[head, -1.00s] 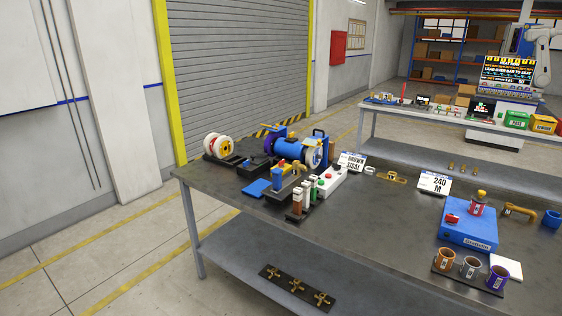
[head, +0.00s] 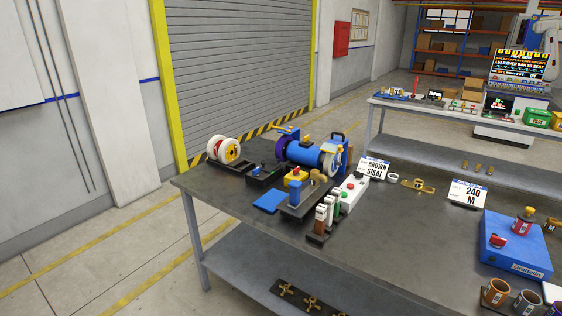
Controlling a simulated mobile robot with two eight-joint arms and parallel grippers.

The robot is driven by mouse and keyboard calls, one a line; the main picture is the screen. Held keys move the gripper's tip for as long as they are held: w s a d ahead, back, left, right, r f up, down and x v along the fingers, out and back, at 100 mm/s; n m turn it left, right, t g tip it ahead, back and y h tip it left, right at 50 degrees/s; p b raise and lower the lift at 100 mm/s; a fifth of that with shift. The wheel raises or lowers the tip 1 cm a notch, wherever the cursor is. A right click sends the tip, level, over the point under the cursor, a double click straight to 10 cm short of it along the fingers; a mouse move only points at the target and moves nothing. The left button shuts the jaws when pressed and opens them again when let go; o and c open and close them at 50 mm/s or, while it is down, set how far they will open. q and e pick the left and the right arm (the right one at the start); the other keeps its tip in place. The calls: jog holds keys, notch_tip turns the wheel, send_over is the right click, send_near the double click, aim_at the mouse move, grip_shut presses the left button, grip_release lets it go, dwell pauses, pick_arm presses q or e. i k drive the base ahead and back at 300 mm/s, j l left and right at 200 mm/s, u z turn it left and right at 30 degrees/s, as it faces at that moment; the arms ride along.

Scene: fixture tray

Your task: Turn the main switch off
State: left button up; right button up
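No part is clearly marked as the main switch at this size. A white control box (head: 352,194) with a red and a green button lies on the dark workbench (head: 400,240), right of the blue drum machine (head: 302,152). A small yellow box (head: 295,176) with a red top stands in front of the drum. A red part (head: 498,241) sits on the blue box (head: 514,250) at the right, but I cannot tell whether it is a switch or its position. Neither of my grippers is in view.
White reels (head: 228,150) stand at the bench's far left. Upright coloured pieces (head: 325,215) stand near the front edge. Sign cards (head: 373,169) stand behind, and cups (head: 495,291) sit at the lower right. The middle of the bench is mostly clear.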

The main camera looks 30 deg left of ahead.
aim_at(296, 171)
jog(key=i+j+u, duration=0.15)
jog(key=i+j, duration=0.25)
jog(key=j, duration=0.3)
jog(key=i+j+u, duration=0.2)
jog(key=i+j, duration=0.25)
jog(key=j, duration=0.2)
jog(key=i+j+u, duration=0.15)
jog(key=i+j, duration=0.3)
jog(key=j, duration=0.15)
